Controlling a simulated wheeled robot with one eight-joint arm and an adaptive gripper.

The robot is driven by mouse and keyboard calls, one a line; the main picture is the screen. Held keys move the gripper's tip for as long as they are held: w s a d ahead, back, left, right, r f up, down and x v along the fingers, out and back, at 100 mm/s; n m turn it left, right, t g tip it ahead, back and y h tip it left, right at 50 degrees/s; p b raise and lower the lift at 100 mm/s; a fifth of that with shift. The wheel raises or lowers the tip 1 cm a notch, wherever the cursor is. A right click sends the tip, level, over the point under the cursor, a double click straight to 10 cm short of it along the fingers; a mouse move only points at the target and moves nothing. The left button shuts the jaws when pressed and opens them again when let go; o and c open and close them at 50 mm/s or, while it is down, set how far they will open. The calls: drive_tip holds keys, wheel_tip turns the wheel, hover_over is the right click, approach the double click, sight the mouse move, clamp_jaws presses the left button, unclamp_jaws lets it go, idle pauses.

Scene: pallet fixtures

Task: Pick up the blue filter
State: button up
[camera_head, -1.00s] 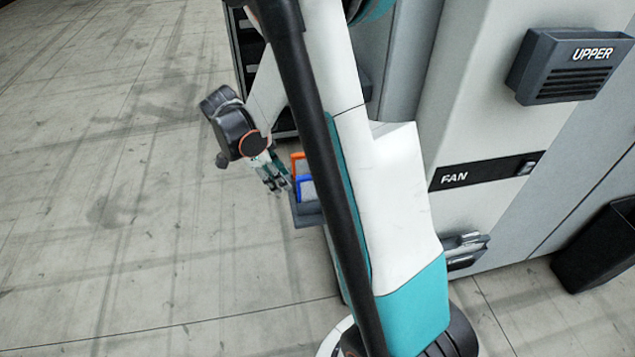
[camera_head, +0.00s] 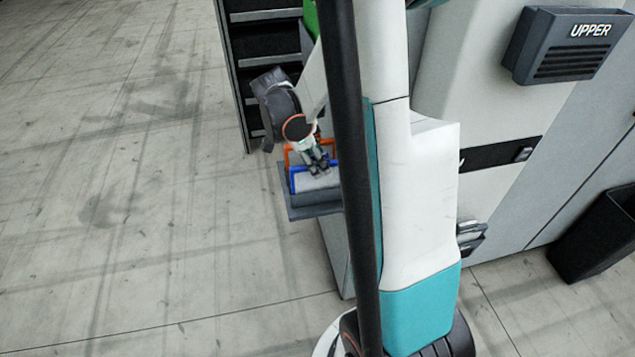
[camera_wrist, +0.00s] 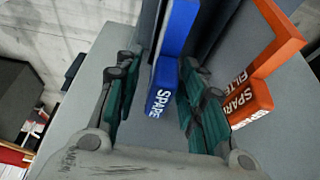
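The blue filter (camera_wrist: 160,87) has a blue frame with white "SPARE" lettering. In the wrist view it stands between the two open fingers of my gripper (camera_wrist: 150,95), with a gap on the left and the right finger close beside it. Whether that finger touches it, I cannot tell. In the head view the blue filter (camera_head: 314,181) sits on a grey shelf with my gripper (camera_head: 318,168) over it from above and behind. Part of it is hidden by my arm.
An orange filter (camera_wrist: 263,75) stands close to the right of the blue one; in the head view its orange frame (camera_head: 290,150) is behind. The grey shelf (camera_head: 312,212) holds both. A grey cabinet (camera_head: 500,190) is at right, a dark drawer rack (camera_head: 262,50) behind. Open floor lies left.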

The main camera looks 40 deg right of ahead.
drive_tip(key=b+x, duration=0.1)
drive_tip(key=x, duration=0.3)
drive_tip(key=shift+f, duration=0.35)
drive_tip(key=shift+r, duration=0.1)
clamp_jaws()
